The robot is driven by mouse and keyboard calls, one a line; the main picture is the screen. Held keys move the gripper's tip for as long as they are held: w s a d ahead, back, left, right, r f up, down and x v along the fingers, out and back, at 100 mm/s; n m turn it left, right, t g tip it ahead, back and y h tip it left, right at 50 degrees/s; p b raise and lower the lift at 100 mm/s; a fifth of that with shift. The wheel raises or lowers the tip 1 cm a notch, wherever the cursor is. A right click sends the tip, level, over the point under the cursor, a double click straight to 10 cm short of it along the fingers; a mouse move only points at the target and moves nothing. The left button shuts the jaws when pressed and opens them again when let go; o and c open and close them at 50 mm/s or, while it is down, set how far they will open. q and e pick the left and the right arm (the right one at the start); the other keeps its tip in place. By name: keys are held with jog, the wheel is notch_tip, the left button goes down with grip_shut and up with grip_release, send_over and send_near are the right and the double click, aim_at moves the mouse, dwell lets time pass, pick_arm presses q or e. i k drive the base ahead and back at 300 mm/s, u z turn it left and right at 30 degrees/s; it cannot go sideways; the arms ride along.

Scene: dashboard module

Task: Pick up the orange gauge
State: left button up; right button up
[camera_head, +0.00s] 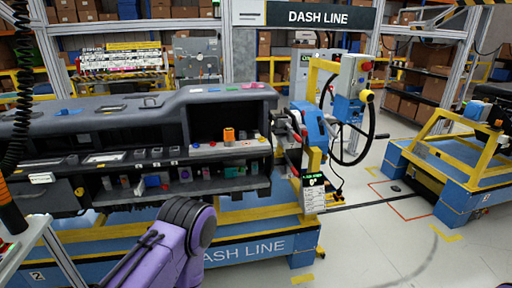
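The orange gauge (229,135) is a small upright cylinder-like piece. It stands in the open recess at the right part of the dark grey dashboard module (110,116), among several small parts. Nothing of mine touches it. A purple arm link of mine shows at the bottom, in front of the dashboard and below the gauge. No fingers of either gripper show in this view.
The dashboard rests on a blue and yellow stand (262,246). Small parts, some blue (152,181), line its lower shelf. A coiled black cable (22,75) hangs at left.

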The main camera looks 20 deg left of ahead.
aim_at(229, 139)
jog(key=u, duration=0.45)
jog(key=i, duration=0.45)
jog(key=u, duration=0.3)
